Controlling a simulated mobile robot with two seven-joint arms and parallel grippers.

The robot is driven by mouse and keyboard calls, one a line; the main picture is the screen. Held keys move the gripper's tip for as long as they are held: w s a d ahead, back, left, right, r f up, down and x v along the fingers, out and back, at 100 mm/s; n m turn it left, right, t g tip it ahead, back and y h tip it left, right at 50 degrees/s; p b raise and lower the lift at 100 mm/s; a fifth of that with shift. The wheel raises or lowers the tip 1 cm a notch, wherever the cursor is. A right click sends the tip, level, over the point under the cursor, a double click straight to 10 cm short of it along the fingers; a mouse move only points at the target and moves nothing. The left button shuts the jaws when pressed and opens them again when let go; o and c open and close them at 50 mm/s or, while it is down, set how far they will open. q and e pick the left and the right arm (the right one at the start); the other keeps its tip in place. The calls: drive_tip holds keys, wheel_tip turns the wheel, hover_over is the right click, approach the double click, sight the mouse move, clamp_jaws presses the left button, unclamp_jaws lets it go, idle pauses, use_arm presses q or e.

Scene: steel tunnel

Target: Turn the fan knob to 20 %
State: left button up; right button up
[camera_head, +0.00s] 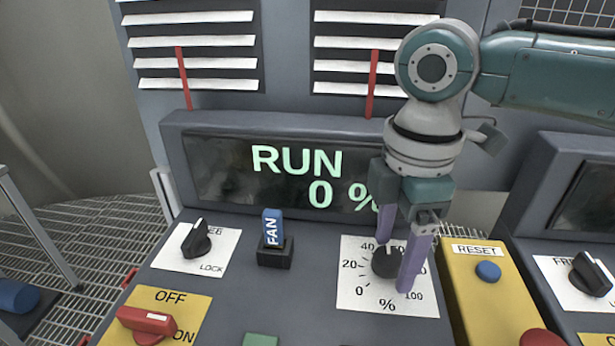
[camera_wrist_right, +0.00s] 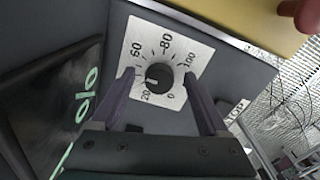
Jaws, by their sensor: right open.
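The fan knob (camera_head: 387,262) is a round black knob on a white dial plate (camera_head: 352,297) marked from 0 to 100 %. The wrist view shows the knob (camera_wrist_right: 158,77) from above with a short pale mark; its exact setting is hard to read. My right gripper (camera_head: 393,268) is open, its two purple fingers on either side of the knob. In the wrist view there are gaps between the fingers and the knob, so it is not gripped. The display (camera_head: 230,168) reads RUN 0 %. A blue FAN tag (camera_head: 272,228) stands in a black holder. My left gripper is not in view.
A black LOCK selector (camera_head: 196,240) and a red OFF/ON switch (camera_head: 147,322) sit left on the console. A yellow panel with a blue RESET button (camera_head: 488,271) and a red button (camera_head: 541,338) stands right of the dial. A green block (camera_head: 261,340) is at the front.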

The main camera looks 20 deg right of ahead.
clamp_jaws()
idle(0.7)
